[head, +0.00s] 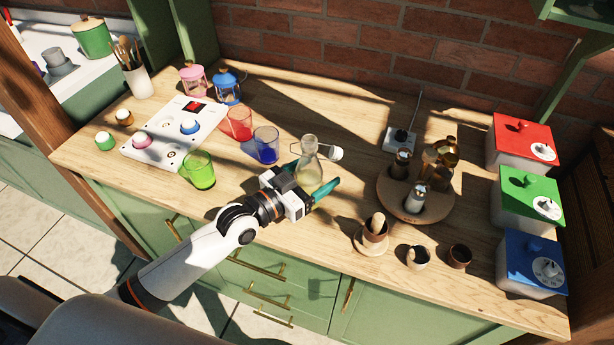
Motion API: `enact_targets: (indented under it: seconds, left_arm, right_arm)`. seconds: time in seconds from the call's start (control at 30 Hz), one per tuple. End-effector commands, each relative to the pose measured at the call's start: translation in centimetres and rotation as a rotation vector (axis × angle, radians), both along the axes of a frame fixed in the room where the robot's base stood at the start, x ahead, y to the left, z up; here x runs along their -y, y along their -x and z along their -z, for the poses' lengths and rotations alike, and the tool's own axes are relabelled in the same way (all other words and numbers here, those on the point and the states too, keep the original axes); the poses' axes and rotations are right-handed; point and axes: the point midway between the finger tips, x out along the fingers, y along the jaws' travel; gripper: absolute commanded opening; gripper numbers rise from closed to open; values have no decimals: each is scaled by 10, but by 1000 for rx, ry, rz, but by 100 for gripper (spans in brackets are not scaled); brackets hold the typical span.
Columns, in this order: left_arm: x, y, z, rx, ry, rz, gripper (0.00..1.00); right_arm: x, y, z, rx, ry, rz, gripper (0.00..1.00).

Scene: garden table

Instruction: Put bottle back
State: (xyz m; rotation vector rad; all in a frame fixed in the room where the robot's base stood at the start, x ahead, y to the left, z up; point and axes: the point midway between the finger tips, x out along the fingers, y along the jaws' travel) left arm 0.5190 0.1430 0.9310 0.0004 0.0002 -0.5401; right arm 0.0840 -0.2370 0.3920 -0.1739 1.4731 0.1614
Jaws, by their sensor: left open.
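A clear glass bottle (308,165) stands upright on the wooden table, just right of the middle of the head view. A wire clasp with a white stopper (336,153) shows at its right side. My left gripper (312,183) is open at the bottle, with its teal fingertips on either side of the bottle's lower part. I cannot tell whether the fingers touch the glass. My right gripper is not in view.
Green (199,170), blue (266,145) and red (238,123) glasses stand left of the bottle, near a white panel (172,132) with knobs. A round wooden tray (388,200) with shakers stands right. Small cups (417,257) are at the front. Red, green and blue-lidded boxes (530,200) line the right end.

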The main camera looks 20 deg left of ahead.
Motion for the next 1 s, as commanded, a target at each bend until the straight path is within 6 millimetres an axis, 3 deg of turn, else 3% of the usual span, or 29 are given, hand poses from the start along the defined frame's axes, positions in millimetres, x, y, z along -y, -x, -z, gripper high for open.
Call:
enact_targets:
  seconds: [0.17,0.6,1.0]
  left_arm:
    - [-10,15,1,-3,-2,-1,72]
    - [-52,87,0,-3,-2,0,72]
    - [-62,103,-2,-1,1,0,72]
  right_arm:
    - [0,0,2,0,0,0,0]
    - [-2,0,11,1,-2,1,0]
    - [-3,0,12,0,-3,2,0]
